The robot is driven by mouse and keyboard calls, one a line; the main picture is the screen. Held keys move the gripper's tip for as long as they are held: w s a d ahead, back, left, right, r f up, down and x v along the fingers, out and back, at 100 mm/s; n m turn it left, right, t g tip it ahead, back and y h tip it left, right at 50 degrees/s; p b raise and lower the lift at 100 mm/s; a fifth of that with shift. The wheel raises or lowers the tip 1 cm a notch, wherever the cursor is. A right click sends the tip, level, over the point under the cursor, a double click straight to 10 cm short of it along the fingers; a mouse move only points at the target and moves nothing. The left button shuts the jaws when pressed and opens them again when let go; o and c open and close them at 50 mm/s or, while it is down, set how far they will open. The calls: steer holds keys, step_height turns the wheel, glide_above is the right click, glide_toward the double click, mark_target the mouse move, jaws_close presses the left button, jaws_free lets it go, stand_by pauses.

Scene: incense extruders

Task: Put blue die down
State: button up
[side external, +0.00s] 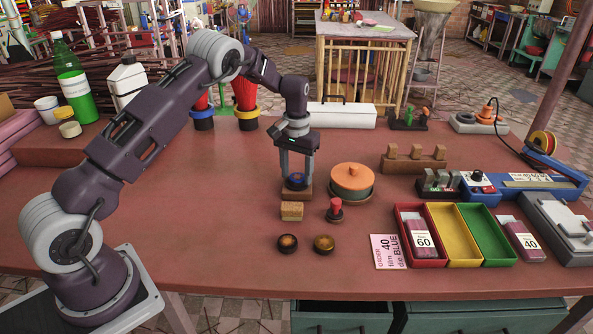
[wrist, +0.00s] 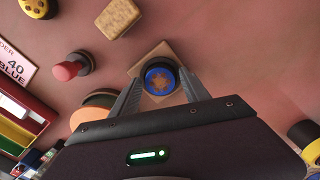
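The blue die (wrist: 160,77), a dark round piece with a blue ring and an orange star-like centre, is between my fingertips. It also shows low between the fingers in the side external view (side external: 296,181). My gripper (side external: 296,175) points down, its two fingers close against the die's sides; it also shows in the wrist view (wrist: 160,74). Directly under the die is a square brown block (side external: 296,194), its corners showing around the die in the wrist view (wrist: 150,53). I cannot tell whether the die touches the block.
An orange-lidded round pot (side external: 352,177) stands close right. A tan block (side external: 292,211), a red-knobbed piece (side external: 335,211) and two dark round dies (side external: 287,243) (side external: 324,243) lie in front. An order card reading 40, die BLUE (side external: 387,252) lies beside red, yellow and green trays. Table left is clear.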

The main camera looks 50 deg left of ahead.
steer(key=shift+o, duration=0.2)
steer(key=shift+r, duration=0.1)
step_height(320, 180, up, 12)
steer(key=r, duration=0.1)
step_height(320, 180, up, 8)
steer(key=t, duration=0.1)
glide_above(296, 177)
steer(key=s+d, duration=0.3)
steer(key=s, duration=0.2)
steer(key=s+d+r+m+t, duration=0.1)
steer(key=s+d+r, duration=0.2)
steer(key=s+r, duration=0.15)
steer(key=s+d+r+t, duration=0.1)
steer(key=s+d+r, duration=0.2)
steer(key=s, duration=0.3)
steer(key=s+d+f+m+t, duration=0.1)
steer(key=s+d+f, duration=0.1)
steer(key=s, duration=0.8)
steer(key=s+d+f+m+t, duration=0.1)
steer(key=s+d+f, duration=0.1)
steer(key=s, duration=0.9)
steer(key=shift+d+m+t, duration=0.3)
steer(key=shift+d+m, duration=0.1)
steer(key=shift+d, duration=0.15)
